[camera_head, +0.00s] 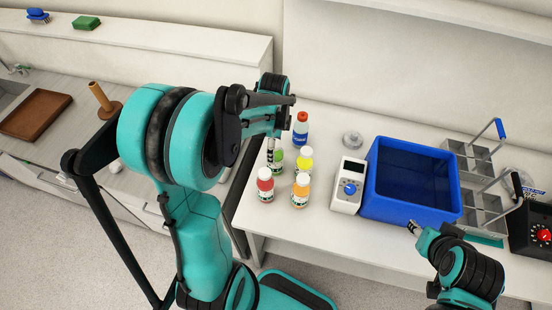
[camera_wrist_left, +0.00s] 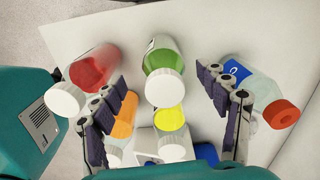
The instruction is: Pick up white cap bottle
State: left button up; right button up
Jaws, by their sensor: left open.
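Several small bottles with white caps stand on the white table: red (camera_head: 265,186), orange (camera_head: 300,190), yellow (camera_head: 303,160) and green (camera_head: 276,165). A clear bottle with a blue label and red cap (camera_head: 300,130) stands behind them. My left gripper (camera_head: 277,142) is above the bottles and partly hides the green one. In the left wrist view the green bottle (camera_wrist_left: 160,54) and yellow bottle (camera_wrist_left: 171,118) show between the open fingers. The red bottle (camera_wrist_left: 95,67) and orange bottle (camera_wrist_left: 126,114) are by the left finger, the red-capped bottle (camera_wrist_left: 258,88) outside the right. My right gripper (camera_head: 414,228) is near the blue bin's front corner.
A white device with a blue knob (camera_head: 348,184) stands right of the bottles, beside a blue bin (camera_head: 366,202). A metal rack (camera_head: 463,150) and a black box with a red knob (camera_head: 537,232) are farther right. A clear round item (camera_head: 352,138) lies behind the device.

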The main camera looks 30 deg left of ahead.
pick_arm(q)
jog(key=f, duration=0.3)
jog(key=shift+w+f+b, duration=0.25)
jog(key=shift+f+b, duration=0.05)
jog(key=shift+c, duration=0.4)
jog(key=c, duration=1.5)
notch_tip(320, 180, up, 10)
jog(key=shift+r+p, duration=0.1)
jog(key=shift+p, duration=1.05)
